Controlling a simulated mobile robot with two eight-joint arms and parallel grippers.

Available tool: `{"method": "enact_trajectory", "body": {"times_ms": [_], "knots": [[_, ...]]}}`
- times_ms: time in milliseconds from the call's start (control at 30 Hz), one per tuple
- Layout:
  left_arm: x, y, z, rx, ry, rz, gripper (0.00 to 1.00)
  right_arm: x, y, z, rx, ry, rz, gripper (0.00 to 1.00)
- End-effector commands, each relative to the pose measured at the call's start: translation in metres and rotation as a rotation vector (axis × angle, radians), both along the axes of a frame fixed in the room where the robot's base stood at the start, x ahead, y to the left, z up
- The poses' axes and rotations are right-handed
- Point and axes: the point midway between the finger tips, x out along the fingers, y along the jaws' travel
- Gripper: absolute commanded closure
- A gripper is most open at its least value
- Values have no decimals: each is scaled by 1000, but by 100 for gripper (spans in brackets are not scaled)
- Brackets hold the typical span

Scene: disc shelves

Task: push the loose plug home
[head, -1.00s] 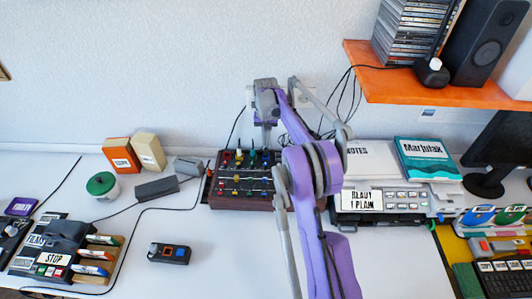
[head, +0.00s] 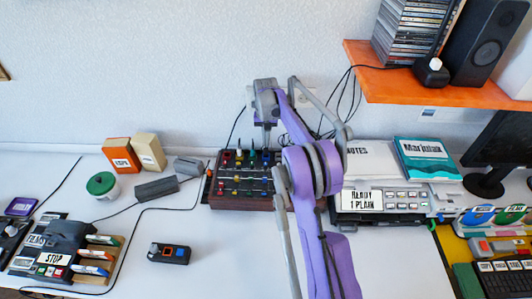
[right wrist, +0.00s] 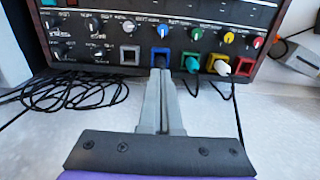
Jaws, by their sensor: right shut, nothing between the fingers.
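The mixer box (head: 240,202) stands on the desk against the wall, partly behind my right arm. In the right wrist view its panel (right wrist: 110,30) has a row of coloured sockets under matching knobs. My right gripper (right wrist: 161,76) is shut and empty, its fingertips at the blue socket (right wrist: 153,51) and touching or very near the dark plug (right wrist: 164,62) there. The fingers partly hide that plug. A green plug (right wrist: 192,64) and a cream plug (right wrist: 221,68) in the yellow socket stick out to the right. The right gripper also shows in the head view (head: 266,138). My left gripper is out of view.
Black cable (right wrist: 75,90) lies coiled left of the fingers in the right wrist view. A grey device (head: 380,205) stands right of the mixer. A small black box (head: 168,253) lies in front. The desk between has free room.

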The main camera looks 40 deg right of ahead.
Motion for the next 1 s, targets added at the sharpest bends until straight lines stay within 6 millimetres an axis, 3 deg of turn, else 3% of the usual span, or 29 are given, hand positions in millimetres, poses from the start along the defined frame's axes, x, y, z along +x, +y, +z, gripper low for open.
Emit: {"method": "enact_trajectory", "body": {"times_ms": [1000], "knots": [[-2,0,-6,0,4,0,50,0,0,-11,0,0,0,100]]}}
